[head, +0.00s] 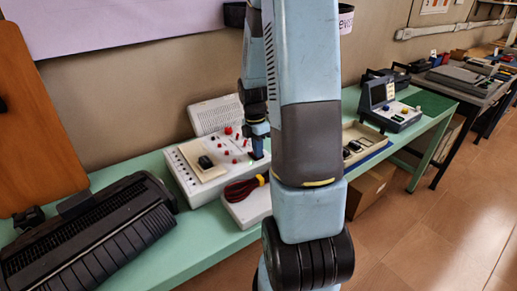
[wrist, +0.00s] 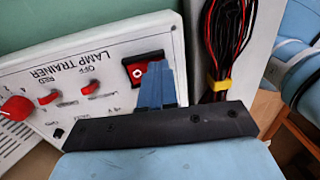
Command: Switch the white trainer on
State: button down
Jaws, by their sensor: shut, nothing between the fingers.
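The white trainer (head: 190,178) stands on the green table, with red knobs and a raised cream plate on its sloped top. In the wrist view its panel (wrist: 110,60) reads "LAMP TRAINER" upside down. A red rocker switch (wrist: 138,70) in a black frame sits near the panel's edge. My gripper (wrist: 152,72) is shut and empty, its blue fingertips at the switch and covering part of it. I cannot tell whether they touch it. In the head view my gripper (head: 259,152) is over the trainer's right end, partly hidden by my arm.
A red and black cable bundle (wrist: 228,40) with a yellow tie lies on a white box (head: 248,208) beside the trainer. A black ribbed device (head: 95,235) is at the left. A grey instrument (head: 388,108) and an open tray (head: 370,138) stand further right.

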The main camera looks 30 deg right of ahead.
jog(key=shift+w, duration=0.15)
jog(key=shift+w+r, duration=0.2)
jog(key=shift+w, duration=0.45)
jog(key=shift+r, duration=0.15)
notch_tip(320, 180, up, 14)
jog(key=s, duration=0.1)
jog(key=shift+s+f, duration=0.25)
jog(key=shift+s, duration=0.1)
dwell(0.6)
